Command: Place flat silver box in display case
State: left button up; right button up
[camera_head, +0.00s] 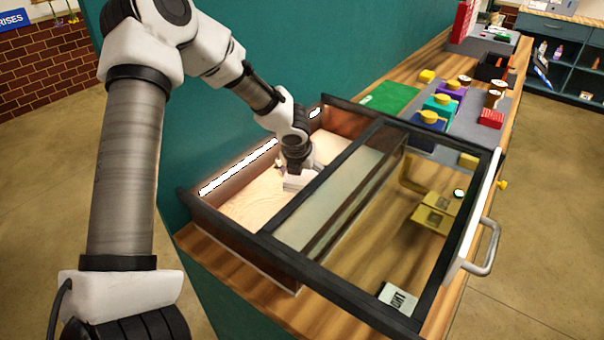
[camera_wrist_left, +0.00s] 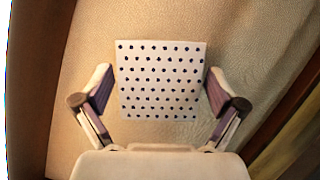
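The display case (camera_head: 330,282) has a dark frame and stands on the wooden counter, its left part uncovered and glass over the rest. In the left wrist view, a flat pale box (camera_wrist_left: 161,80) with a dotted face lies square between the fingers of my left gripper (camera_wrist_left: 160,78). The fingers stand on either side of it with narrow gaps, so the gripper looks open. In the head view, my left gripper (camera_head: 296,180) is low inside the case's uncovered left part, over the pale floor. The box there is mostly hidden by the gripper. My right gripper is out of view.
Gold boxes (camera_head: 434,219) and a white lettered card (camera_head: 399,298) are under the glass. A metal handle (camera_head: 487,250) sticks out at the right. Coloured boxes (camera_head: 440,105) and a green mat (camera_head: 390,97) lie behind. A teal wall (camera_head: 240,60) closes the left.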

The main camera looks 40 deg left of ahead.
pick_arm(q)
jog(key=shift+r, duration=0.5)
jog(key=p+v, duration=0.1)
jog(key=v, duration=1)
jog(key=shift+s+r, duration=0.1)
jog(key=shift+s, duration=0.1)
